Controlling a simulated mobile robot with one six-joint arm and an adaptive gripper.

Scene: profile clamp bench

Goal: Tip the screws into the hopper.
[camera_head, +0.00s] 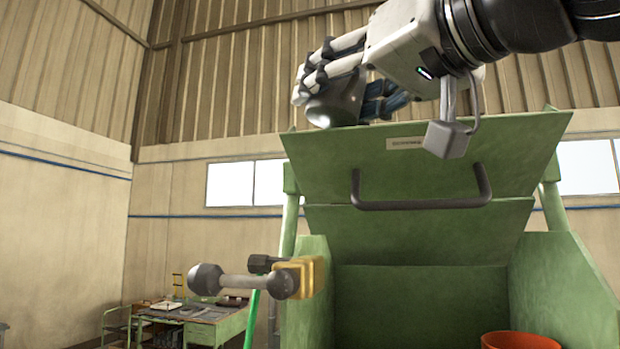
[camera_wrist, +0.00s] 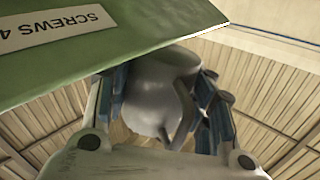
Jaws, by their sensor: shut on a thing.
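My gripper (camera_head: 348,88) is high in the head view, above the raised lid's upper left edge. It is shut on a grey metal jug-like vessel (camera_head: 338,107), rounded and seemingly tilted. In the wrist view the vessel (camera_wrist: 152,100), with a bent handle, sits between my blue-padded fingers (camera_wrist: 162,105). The green hopper (camera_head: 565,285) stands below, its front open and its lid (camera_head: 330,160) sloping up behind, with a dark bar handle. A label (camera_wrist: 45,30) on green metal in the wrist view starts with "SCREWS". No screws show; the vessel's inside is hidden.
An orange-red bucket (camera_head: 520,341) shows at the hopper's lower right. A grey bar with round knobs (camera_head: 243,282) and a yellow block (camera_head: 300,277) sits at the hopper's left side. A green workbench (camera_head: 230,328) with tools stands behind left. Air left of the lid is clear.

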